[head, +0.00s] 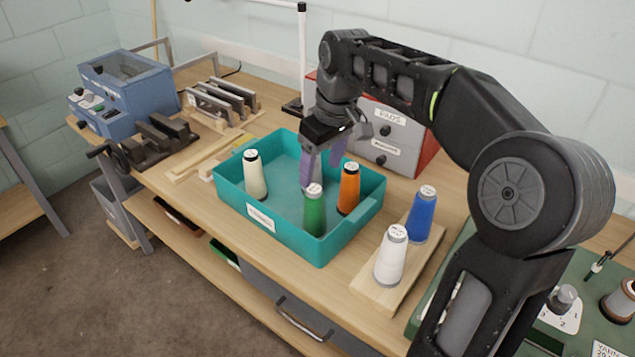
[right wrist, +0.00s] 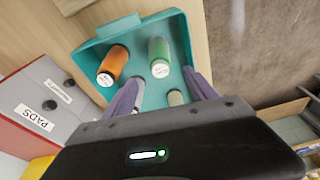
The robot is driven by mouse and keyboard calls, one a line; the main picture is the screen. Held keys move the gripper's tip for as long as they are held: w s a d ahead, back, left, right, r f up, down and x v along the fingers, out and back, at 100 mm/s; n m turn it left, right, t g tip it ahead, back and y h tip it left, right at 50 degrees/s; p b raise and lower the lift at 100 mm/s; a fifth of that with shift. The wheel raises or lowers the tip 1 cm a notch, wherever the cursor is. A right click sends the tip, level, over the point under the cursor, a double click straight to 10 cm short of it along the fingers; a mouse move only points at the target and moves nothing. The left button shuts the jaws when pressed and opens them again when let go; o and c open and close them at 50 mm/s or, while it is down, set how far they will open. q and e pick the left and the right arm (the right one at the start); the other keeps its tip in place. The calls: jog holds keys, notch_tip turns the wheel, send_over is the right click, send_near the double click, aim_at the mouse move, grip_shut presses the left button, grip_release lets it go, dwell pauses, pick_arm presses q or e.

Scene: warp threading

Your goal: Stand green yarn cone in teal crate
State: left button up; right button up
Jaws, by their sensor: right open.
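The green yarn cone (head: 314,212) stands upright inside the teal crate (head: 283,236), near its front wall. It also shows in the right wrist view (right wrist: 158,50), with its pale top facing the camera. An orange cone (head: 348,190) and a cream cone (head: 254,178) stand in the crate on either side of it. My right gripper (head: 321,172) is over the crate, behind the green cone in the head view. Its purple fingers are apart, and the green cone is not between them. A grey shape by the fingers is partly hidden. My left gripper is out of view.
A white cone (head: 391,258) and a blue cone (head: 421,214) stand on a wooden board (head: 372,290) right of the crate. A red and grey PADS cabinet (head: 395,128) is close behind the crate. A blue machine (head: 125,92) stands at the left.

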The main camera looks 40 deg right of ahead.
jog(key=shift+s+r, duration=0.2)
jog(key=shift+r, duration=0.65)
jog(key=shift+f, duration=0.1)
